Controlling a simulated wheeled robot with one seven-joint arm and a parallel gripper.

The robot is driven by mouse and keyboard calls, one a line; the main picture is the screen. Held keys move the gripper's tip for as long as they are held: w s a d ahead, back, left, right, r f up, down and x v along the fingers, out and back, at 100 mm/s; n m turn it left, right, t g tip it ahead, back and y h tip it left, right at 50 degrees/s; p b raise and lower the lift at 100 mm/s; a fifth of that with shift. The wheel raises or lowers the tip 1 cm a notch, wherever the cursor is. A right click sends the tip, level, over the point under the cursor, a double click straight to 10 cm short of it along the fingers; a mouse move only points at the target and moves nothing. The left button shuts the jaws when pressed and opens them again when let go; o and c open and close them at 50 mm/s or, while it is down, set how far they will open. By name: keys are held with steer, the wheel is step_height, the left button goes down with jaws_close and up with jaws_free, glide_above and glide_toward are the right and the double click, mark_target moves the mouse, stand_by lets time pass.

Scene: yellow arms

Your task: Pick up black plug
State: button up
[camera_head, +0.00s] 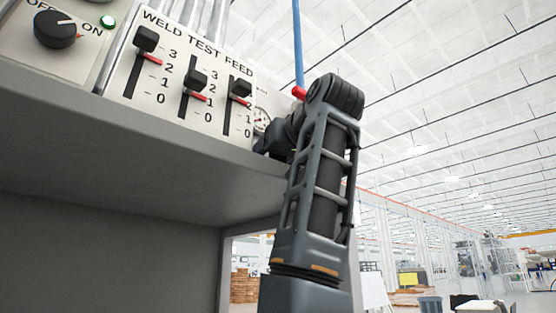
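I cannot make out a black plug in this view. A dark grey arm with an open lattice frame, which looks like mine, rises at the centre and bends at a black ribbed joint near the top. A dark part reaches left from it toward the panel's right end, but I see no gripper fingers there. A blue cable (298,45) hangs from above to a small red piece (299,92) beside the joint; what lies behind the arm is hidden.
A control panel (125,58) with several black-handled sliders, a knob (54,30) and a green light (108,21) sits on a grey housing (110,150). A round gauge (261,120) is partly hidden by the arm. Open hall space lies right.

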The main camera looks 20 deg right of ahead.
steer(key=shift+c, duration=0.5)
steer(key=c, duration=1)
steer(key=shift+r, duration=0.1)
